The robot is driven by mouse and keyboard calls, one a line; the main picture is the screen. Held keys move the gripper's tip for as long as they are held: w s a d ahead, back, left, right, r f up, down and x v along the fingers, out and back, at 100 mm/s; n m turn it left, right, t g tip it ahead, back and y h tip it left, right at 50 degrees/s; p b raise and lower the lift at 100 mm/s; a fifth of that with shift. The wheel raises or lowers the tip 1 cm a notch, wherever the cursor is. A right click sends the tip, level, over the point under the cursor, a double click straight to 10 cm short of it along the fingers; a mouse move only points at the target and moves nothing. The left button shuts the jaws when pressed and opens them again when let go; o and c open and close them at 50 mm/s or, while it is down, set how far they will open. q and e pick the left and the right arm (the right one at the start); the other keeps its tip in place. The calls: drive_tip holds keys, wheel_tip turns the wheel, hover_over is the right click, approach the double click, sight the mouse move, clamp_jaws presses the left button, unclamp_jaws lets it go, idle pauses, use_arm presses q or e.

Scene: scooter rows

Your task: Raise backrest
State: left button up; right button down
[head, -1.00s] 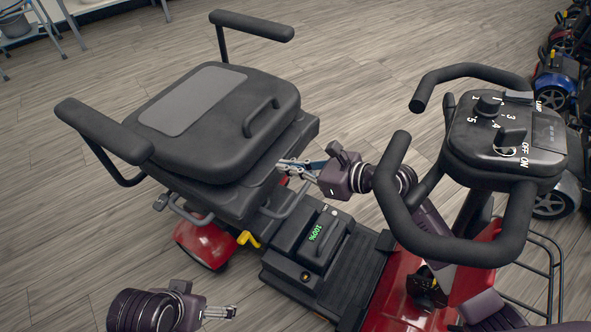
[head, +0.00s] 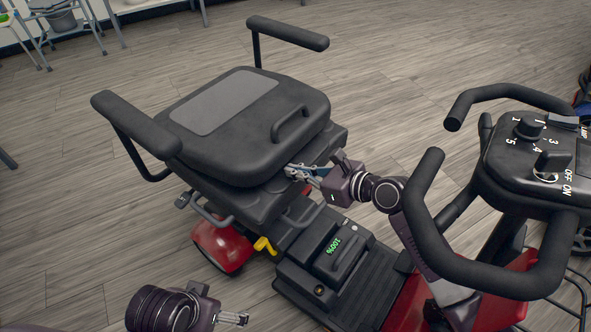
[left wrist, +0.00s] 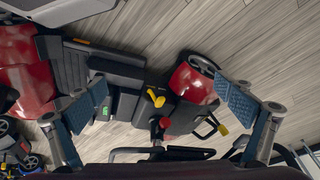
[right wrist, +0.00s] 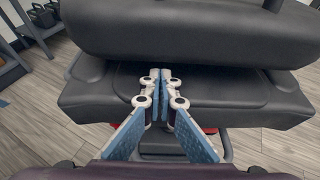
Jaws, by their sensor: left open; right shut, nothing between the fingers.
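The scooter's black backrest (head: 262,100), with a grey panel and a loop handle, lies folded flat over the seat (head: 230,190). In the right wrist view the backrest (right wrist: 190,35) overhangs the seat cushion (right wrist: 215,92), with a dark gap between them. My right gripper (head: 291,171) is shut and empty, its tips at the front edge of the seat just under the backrest. In the right wrist view its fingertips (right wrist: 160,75) reach over the cushion near that gap; I cannot tell whether they touch. My left gripper (head: 246,320) is open and empty, low beside the scooter.
Two armrests (head: 135,122) flank the seat. The tiller with its loop handlebars (head: 500,275) stands at the right, close to my right arm. A battery box (head: 325,262) and a yellow lever (head: 264,245) sit below the seat. The floor behind the scooter is clear.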

sight(287, 154)
drive_tip(key=r+p, duration=0.3)
drive_tip(key=shift+w+a+r, duration=0.15)
drive_tip(key=shift+w+r, duration=0.05)
drive_tip(key=shift+r, duration=0.05)
wheel_tip(287, 154, up, 2)
drive_tip(key=p, duration=0.3)
drive_tip(key=shift+a, duration=0.1)
use_arm(q)
wheel_tip(287, 154, down, 16)
drive_tip(key=s+g, duration=0.1)
drive_tip(key=shift+s+f, duration=0.15)
drive_tip(key=shift+s, duration=0.25)
